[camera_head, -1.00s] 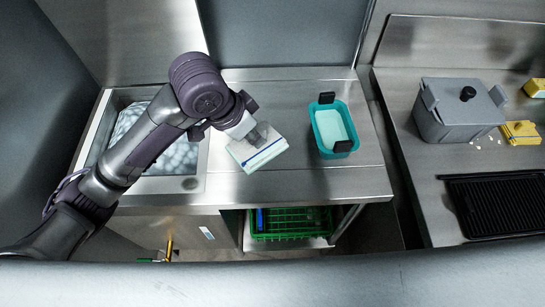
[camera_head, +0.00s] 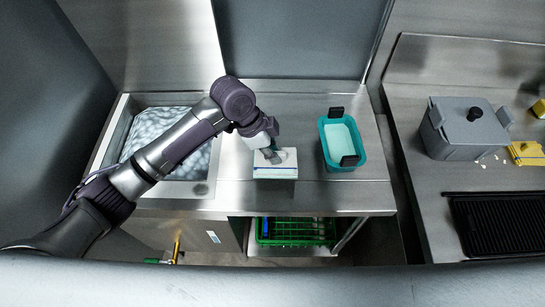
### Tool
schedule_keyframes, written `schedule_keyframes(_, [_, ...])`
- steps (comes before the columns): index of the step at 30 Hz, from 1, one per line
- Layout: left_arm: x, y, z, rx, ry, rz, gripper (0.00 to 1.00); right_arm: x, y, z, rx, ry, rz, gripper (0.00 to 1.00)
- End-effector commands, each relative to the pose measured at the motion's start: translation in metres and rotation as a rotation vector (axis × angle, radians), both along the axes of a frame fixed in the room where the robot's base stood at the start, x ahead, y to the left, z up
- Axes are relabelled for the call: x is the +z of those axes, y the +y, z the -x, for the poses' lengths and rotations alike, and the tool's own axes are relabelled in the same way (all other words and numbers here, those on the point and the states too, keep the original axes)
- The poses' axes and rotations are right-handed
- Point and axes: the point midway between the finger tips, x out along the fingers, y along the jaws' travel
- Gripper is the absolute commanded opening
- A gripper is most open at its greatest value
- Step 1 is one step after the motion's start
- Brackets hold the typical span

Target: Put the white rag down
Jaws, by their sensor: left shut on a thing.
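The white rag (camera_head: 276,171) is a folded, pale piece with a blue stripe along its front edge. It is at the steel counter (camera_head: 232,185), between the sink and the teal tub. My left gripper (camera_head: 271,156) comes down on it from above and is shut on it. The fingertips are partly hidden against the rag. I cannot tell whether the rag's underside touches the counter. My right gripper does not show.
A sink (camera_head: 119,139) with foamy water lies to the left. A teal tub (camera_head: 325,150) with black handles stands to the right. Farther right are a grey lidded box (camera_head: 450,135), a yellow cloth (camera_head: 526,153) and a black griddle (camera_head: 497,222). A green rack (camera_head: 297,232) sits below the counter.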

Motion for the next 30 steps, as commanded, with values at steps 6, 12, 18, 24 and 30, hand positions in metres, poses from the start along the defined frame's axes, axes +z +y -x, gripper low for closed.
schedule_keyframes(6, [-0.022,0.003,-0.001,0.002,0.004,-0.002,0.00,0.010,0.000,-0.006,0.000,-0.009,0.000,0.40])
schedule_keyframes(12, [-0.042,0.003,-0.002,0.001,0.000,0.000,0.00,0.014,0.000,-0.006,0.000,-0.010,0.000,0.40])
schedule_keyframes(18, [-0.042,0.003,-0.002,0.000,-0.001,0.000,0.00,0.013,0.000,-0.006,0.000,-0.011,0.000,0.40])
schedule_keyframes(24, [-0.045,0.003,-0.002,0.001,-0.001,0.000,0.24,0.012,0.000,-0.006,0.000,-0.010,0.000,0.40])
schedule_keyframes(30, [-0.045,0.003,-0.002,0.001,0.000,-0.001,0.40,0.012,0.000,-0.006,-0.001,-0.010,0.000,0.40])
